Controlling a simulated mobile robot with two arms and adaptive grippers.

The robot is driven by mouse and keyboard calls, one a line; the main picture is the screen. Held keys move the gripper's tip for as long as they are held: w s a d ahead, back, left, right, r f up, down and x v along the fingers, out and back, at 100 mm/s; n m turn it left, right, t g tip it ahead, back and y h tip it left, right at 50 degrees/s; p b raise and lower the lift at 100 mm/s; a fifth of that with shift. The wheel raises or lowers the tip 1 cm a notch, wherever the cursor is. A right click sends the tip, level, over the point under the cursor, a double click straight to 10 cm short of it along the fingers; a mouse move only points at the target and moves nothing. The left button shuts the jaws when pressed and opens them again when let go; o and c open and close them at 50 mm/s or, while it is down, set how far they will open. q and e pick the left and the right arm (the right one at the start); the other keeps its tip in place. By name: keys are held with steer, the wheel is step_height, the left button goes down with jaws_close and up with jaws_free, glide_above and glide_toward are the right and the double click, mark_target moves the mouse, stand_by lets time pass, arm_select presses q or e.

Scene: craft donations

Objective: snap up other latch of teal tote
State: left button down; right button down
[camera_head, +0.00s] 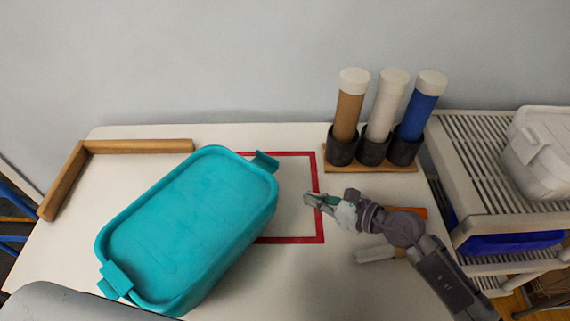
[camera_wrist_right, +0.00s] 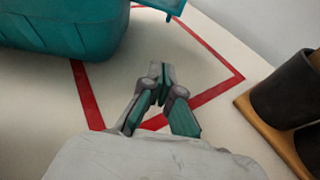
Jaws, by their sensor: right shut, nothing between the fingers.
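The teal tote (camera_head: 190,225) sits lidded and at a slant on the left half of the table, partly over a red taped outline. One latch (camera_head: 265,162) sticks out at its far right end. The other latch (camera_head: 115,280) is at the near left end; I cannot tell how firmly either is fastened. My right gripper (camera_head: 312,201) is shut and empty, to the right of the tote and apart from it. In the right wrist view the gripper (camera_wrist_right: 160,82) has its fingertips together over the table, with the tote (camera_wrist_right: 75,30) at the upper left. My left gripper is not in view.
A wooden rack (camera_head: 370,163) with three capped tubes stands at the back right. A wooden corner piece (camera_head: 85,160) lies at the back left. The red outline (camera_head: 321,210) is partly bare. A slatted shelf cart (camera_head: 490,165) with a white tote (camera_head: 540,155) adjoins the right.

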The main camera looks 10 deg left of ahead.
steer(key=shift+s, duration=0.1)
steer(key=x, duration=1)
steer(key=shift+a, duration=0.1)
step_height(320, 180, up, 3)
steer(key=shift+p, duration=0.8)
steer(key=shift+r, duration=0.6)
steer(key=shift+w+d, duration=0.25)
steer(key=shift+w, duration=0.05)
